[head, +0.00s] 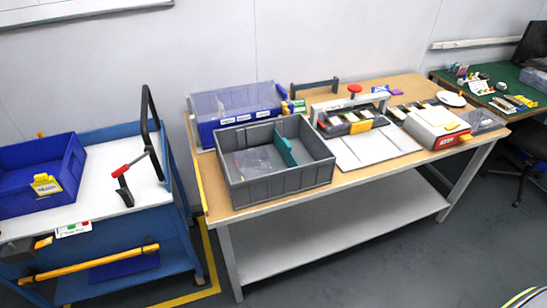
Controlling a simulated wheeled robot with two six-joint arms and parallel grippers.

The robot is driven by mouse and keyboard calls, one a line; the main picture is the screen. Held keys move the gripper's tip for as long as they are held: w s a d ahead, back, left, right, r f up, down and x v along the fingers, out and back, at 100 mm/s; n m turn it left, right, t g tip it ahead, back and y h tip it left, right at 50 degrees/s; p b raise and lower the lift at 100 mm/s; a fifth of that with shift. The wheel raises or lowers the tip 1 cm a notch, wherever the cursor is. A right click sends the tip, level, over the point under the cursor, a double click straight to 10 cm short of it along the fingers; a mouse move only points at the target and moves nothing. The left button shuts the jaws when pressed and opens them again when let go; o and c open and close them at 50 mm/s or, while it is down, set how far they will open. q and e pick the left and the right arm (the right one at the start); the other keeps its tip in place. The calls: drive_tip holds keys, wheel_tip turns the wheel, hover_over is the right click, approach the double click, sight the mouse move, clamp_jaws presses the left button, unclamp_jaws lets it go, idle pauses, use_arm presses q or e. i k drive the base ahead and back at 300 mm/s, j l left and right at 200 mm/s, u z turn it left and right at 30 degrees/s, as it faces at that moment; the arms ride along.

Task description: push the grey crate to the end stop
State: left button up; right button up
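The grey crate (284,187) stands on the left part of the wooden-topped workbench, close to its front edge. It is open at the top. A teal divider (285,149) stands inside it, and a clear flat bag (252,161) lies on its floor to the left. A dark grey raised bar (315,86) stands at the back of the bench behind the crate; I cannot tell whether it is the end stop. Neither of my grippers shows in the head view, so nothing of mine is seen touching the crate.
A blue bin with a clear front (235,106) stands right behind the crate. A white board (375,149) lies to its right, with a black device (350,122) and a red-and-white box (437,126) beyond. A blue cart (105,180) stands left, across a narrow gap.

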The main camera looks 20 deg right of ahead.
sight(316, 162)
drive_tip(key=i+l+u, duration=0.2)
drive_tip(key=l, duration=0.35)
drive_tip(key=i+l+u, duration=0.15)
drive_tip(key=l, duration=0.4)
drive_tip(key=i+l+u, duration=0.2)
drive_tip(key=l, duration=0.35)
drive_tip(key=l+u, duration=0.2)
drive_tip(key=l, duration=0.35)
